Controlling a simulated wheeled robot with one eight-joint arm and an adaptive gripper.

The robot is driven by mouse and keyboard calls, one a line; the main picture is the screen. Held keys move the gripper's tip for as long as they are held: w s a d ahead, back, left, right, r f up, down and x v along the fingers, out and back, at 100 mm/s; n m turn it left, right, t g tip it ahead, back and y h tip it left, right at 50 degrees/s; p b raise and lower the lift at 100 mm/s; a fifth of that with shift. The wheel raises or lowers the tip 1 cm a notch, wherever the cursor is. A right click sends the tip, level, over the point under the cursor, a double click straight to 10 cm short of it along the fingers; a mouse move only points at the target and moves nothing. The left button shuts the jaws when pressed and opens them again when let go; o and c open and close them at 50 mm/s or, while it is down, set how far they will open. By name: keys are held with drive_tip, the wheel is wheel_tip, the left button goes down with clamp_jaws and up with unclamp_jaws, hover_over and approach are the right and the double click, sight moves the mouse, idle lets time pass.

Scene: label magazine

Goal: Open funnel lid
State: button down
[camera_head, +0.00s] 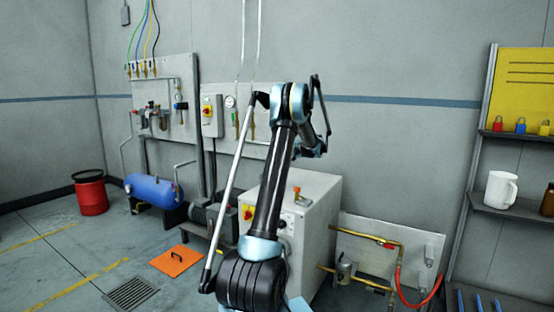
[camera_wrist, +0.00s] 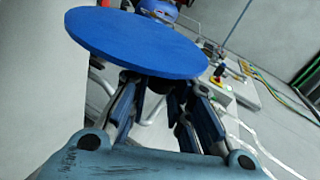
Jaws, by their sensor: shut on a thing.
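A flat round blue disc, which looks like the funnel lid (camera_wrist: 135,42), fills the upper left of the wrist view. My gripper (camera_wrist: 160,88) reaches up to the disc's underside, with its fingers closed on a dark part there that is mostly hidden. The disc is tilted in this view. I cannot make out a funnel in either view; the disc hides what is behind it. In the head view my own arm stands in the middle and hides my gripper and the disc.
A grey cabinet (camera_head: 323,205) stands behind my arm. A blue tank (camera_head: 153,190), a red drum (camera_head: 91,197) and an orange plate (camera_head: 176,261) are at left. The floor at front left is fairly clear.

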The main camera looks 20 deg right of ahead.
drive_tip(key=c, duration=1.5)
unclamp_jaws()
drive_tip(key=shift+s+d+f, duration=0.1)
drive_tip(key=shift+d+f, duration=0.05)
drive_tip(key=shift+f, duration=0.05)
drive_tip(key=shift+o, duration=0.2)
drive_tip(key=shift+r, duration=0.1)
drive_tip(key=v, duration=1.1)
drive_tip(key=shift+s+r, duration=0.15)
drive_tip(key=shift+s, duration=0.1)
